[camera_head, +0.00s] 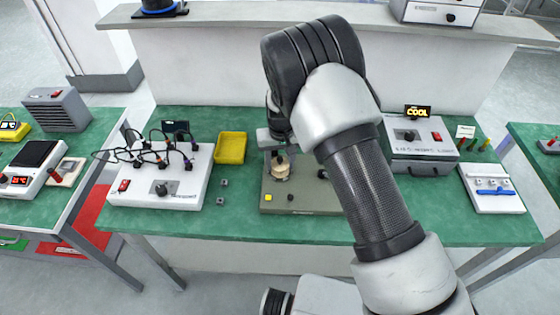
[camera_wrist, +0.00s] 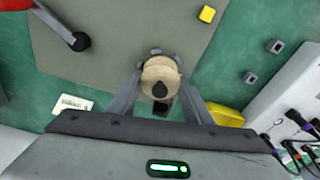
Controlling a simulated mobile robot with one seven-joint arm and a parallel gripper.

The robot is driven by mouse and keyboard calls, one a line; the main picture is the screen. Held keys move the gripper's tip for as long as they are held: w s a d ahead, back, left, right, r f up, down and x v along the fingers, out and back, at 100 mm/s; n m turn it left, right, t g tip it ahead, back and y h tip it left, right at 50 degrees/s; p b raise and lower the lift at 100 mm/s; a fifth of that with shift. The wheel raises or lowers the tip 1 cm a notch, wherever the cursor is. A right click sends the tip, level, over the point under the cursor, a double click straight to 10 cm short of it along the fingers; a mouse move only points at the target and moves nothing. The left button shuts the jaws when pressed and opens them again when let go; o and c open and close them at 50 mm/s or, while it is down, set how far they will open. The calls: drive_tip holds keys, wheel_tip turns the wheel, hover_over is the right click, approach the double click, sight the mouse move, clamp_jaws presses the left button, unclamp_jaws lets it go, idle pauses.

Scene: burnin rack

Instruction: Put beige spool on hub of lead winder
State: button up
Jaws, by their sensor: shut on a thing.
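The beige spool (camera_head: 281,172) is between the fingers of my gripper (camera_head: 279,153), over the lead winder (camera_head: 303,203), a flat grey-beige box on the green bench. In the wrist view the spool (camera_wrist: 160,72) sits between the two grey fingers of my gripper (camera_wrist: 161,80), which are shut on it. A dark round knob shows at the spool's centre in that view. The winder's hub is not clearly visible under the spool. I cannot tell whether the spool is around the hub or just above it. The winder also carries a yellow button (camera_wrist: 207,14) and a black crank (camera_wrist: 76,40).
A yellow bin (camera_head: 231,148) and small grey blocks (camera_head: 222,191) lie left of the winder. A white box with black cables (camera_head: 165,185) stands further left. A grey box (camera_head: 420,150) and a white tray (camera_head: 493,190) stand right. My arm hides part of the bench.

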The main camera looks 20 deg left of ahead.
sight(281, 167)
drive_tip(key=shift+f, duration=0.1)
drive_tip(key=o, duration=0.6)
drive_tip(key=shift+f, duration=0.1)
drive_tip(key=o, duration=0.5)
drive_tip(key=shift+c, duration=0.2)
wheel_tip(281, 167, up, 12)
drive_tip(key=s, duration=0.1)
drive_tip(key=shift+s+d+r, duration=0.2)
drive_tip(key=shift+d+r, duration=0.05)
drive_tip(key=shift+d, duration=0.1)
